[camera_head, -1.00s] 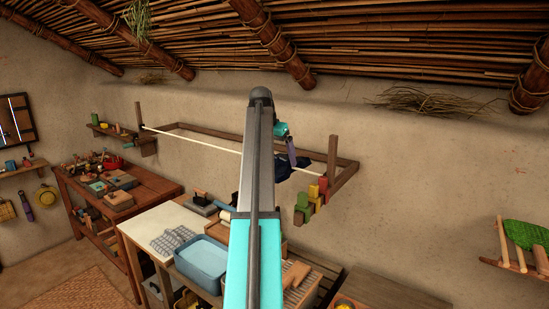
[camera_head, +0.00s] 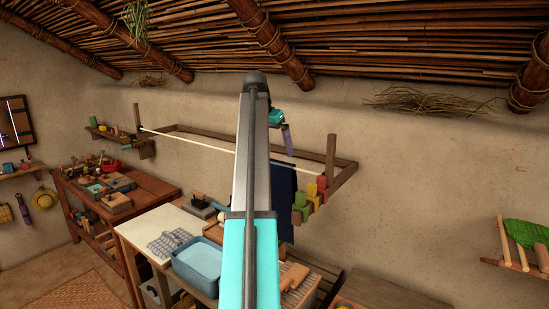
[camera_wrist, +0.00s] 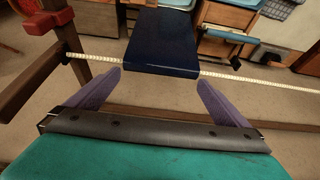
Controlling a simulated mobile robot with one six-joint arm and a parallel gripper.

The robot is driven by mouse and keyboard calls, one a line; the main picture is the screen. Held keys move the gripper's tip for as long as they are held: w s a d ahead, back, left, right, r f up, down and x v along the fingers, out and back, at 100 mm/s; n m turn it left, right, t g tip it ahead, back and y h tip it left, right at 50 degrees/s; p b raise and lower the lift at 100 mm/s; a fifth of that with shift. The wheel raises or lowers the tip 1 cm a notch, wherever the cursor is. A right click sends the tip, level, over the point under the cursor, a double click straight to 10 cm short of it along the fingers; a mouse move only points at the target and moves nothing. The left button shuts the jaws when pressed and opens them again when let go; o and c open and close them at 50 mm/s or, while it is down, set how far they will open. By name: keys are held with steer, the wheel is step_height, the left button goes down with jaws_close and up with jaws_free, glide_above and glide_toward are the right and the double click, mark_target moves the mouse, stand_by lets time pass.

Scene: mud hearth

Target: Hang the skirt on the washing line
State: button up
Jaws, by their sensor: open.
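The dark blue skirt (camera_head: 284,195) hangs down from the white washing line (camera_head: 205,146) near its right end, partly hidden by my arm. In the wrist view the skirt (camera_wrist: 160,42) lies folded over the line (camera_wrist: 245,80), with the line running out on both sides of it. My gripper (camera_head: 286,138) is above the line at the skirt. In the wrist view my gripper (camera_wrist: 158,80) is open, its two purple fingers spread at either side of the skirt's near edge, not closed on it.
The line is strung across a wooden wall frame (camera_head: 345,170). Red, yellow and green blocks (camera_head: 312,195) sit at its right end. Below stand a white-topped table (camera_head: 165,225) and a blue basin (camera_head: 200,262). The line's left part is bare.

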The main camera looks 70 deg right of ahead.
steer(key=b+v, duration=0.1)
steer(key=v, duration=0.8)
steer(key=shift+w+d, duration=0.1)
stand_by(0.3)
